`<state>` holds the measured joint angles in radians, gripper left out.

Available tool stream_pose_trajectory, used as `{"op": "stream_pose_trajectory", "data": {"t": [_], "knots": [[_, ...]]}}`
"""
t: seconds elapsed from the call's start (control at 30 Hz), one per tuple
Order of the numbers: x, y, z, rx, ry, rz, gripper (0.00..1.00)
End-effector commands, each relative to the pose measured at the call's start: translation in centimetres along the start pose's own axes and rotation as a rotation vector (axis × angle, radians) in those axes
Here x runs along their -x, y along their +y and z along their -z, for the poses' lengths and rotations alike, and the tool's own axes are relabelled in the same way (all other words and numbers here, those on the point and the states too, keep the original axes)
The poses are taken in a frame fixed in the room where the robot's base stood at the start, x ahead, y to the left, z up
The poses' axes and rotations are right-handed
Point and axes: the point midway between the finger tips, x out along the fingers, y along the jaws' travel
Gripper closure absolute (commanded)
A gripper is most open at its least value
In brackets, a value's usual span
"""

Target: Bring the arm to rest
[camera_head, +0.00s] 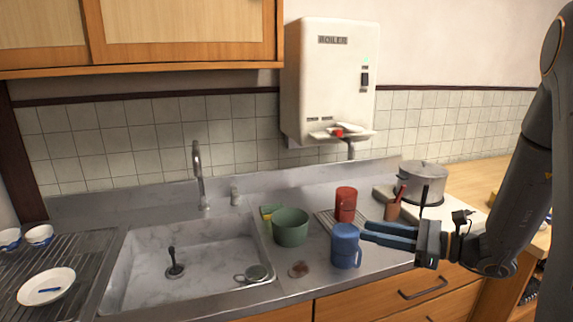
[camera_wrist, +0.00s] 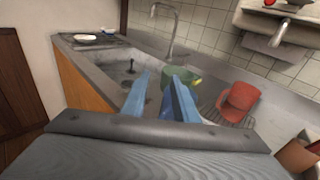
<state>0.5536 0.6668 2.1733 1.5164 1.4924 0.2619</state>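My gripper (camera_head: 364,231) reaches in from the right over the counter, its two blue-tipped fingers apart. The fingertips are close to the right side of a blue mug (camera_head: 345,246), which stands upright on the counter's front part. I cannot tell whether they touch it. In the wrist view, the fingers (camera_wrist: 160,88) show a gap between them, and part of the blue mug (camera_wrist: 167,105) shows there, beyond the fingers. The rest of the mug is hidden by the fingers.
A red mug (camera_head: 346,204) stands behind the blue one, by a wire rack. A green bowl (camera_head: 290,228) is to the left, beside the sink (camera_head: 135,262). A brown cup (camera_head: 393,210) and a lidded pot (camera_head: 424,180) stand behind my gripper. The boiler (camera_head: 330,85) hangs above.

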Motion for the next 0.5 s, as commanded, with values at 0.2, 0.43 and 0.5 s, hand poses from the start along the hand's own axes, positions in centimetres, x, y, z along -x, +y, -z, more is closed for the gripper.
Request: {"op": "stream_pose_trajectory", "data": {"t": [0.2,0.43,0.5], "knots": [[-2.0,4.7,1.5,0.080,0.118,-0.168,0.73],[-2.9,12.4,4.8,0.265,0.318,-0.461,0.73],[-2.4,15.1,6.4,0.369,0.402,-0.589,0.73]]}}
